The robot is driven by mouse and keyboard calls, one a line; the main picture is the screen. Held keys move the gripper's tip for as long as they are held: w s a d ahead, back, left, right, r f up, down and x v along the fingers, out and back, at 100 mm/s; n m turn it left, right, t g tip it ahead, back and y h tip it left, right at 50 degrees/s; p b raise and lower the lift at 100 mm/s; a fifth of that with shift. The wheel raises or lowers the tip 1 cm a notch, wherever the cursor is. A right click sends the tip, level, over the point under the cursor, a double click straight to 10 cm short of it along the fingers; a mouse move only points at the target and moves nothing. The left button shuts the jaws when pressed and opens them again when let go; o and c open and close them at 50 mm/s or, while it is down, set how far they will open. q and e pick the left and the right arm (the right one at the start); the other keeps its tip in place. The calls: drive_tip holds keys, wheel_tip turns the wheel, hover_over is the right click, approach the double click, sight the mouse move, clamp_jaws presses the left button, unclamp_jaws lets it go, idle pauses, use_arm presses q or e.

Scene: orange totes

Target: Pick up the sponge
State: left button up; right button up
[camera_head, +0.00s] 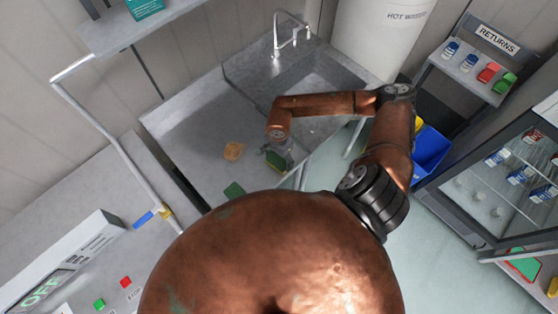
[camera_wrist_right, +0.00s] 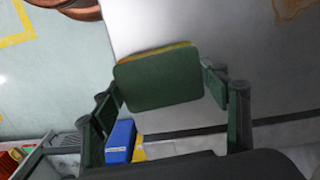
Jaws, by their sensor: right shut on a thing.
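The sponge (camera_wrist_right: 160,80) is a green block with a yellow layer along its far edge. It sits between the two fingers of my right gripper (camera_wrist_right: 163,92) in the right wrist view, and the gripper is shut on it. In the head view the right gripper (camera_head: 280,155) is over the front part of the grey sink counter (camera_head: 190,135), with the green sponge (camera_head: 275,160) at its tips. I cannot tell how high it is above the counter. My left gripper is not in view.
A tan crumpled thing (camera_head: 234,151) lies on the counter left of the gripper. A green flat piece (camera_head: 234,190) is near the front edge. The basin (camera_head: 315,90) and tap (camera_head: 290,38) are behind. A blue bin (camera_head: 430,152) stands on the right.

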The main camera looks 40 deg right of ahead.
drive_tip(key=s+a+r+b, duration=0.4)
drive_tip(key=s+a+r, duration=0.4)
drive_tip(key=a+r, duration=0.3)
drive_tip(key=shift+a+r, duration=0.25)
drive_tip(key=shift+a, duration=0.05)
